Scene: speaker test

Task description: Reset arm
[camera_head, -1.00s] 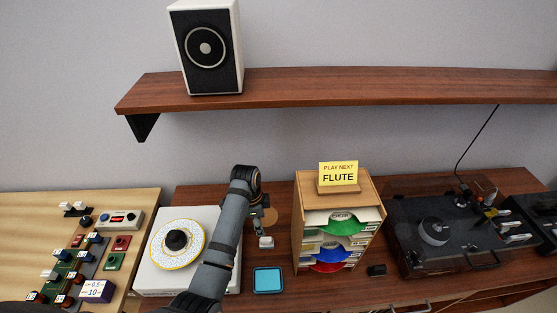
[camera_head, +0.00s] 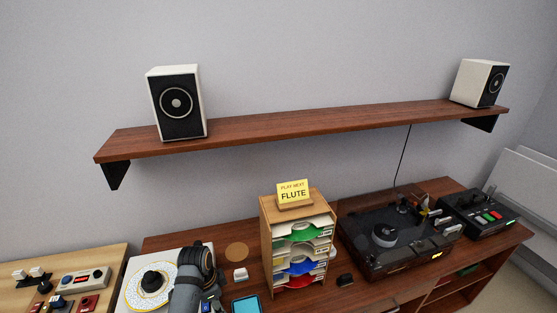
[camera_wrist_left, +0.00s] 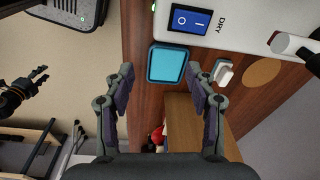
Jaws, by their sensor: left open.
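My left arm (camera_head: 190,285) comes in at the bottom of the head view, in front of the right side of a white machine (camera_head: 130,296) with a yellow-rimmed white disc (camera_head: 150,288). Its jaws cannot be made out there. In the left wrist view my left gripper (camera_wrist_left: 160,78) is open, with nothing between its fingers. Beyond the fingertips are a teal square pad (camera_wrist_left: 172,64) and the machine's blue switch (camera_wrist_left: 188,20). A dark gripper (camera_wrist_left: 38,84), apparently my right one, shows at the left edge; its opening is unclear.
A wooden rack (camera_head: 268,250) of coloured sleeves stands right of my arm, with a yellow FLUTE sign (camera_head: 293,192) on top. A turntable (camera_head: 400,262) is farther right. Two speakers (camera_head: 176,103) (camera_head: 480,83) stand on the wall shelf (camera_head: 300,124).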

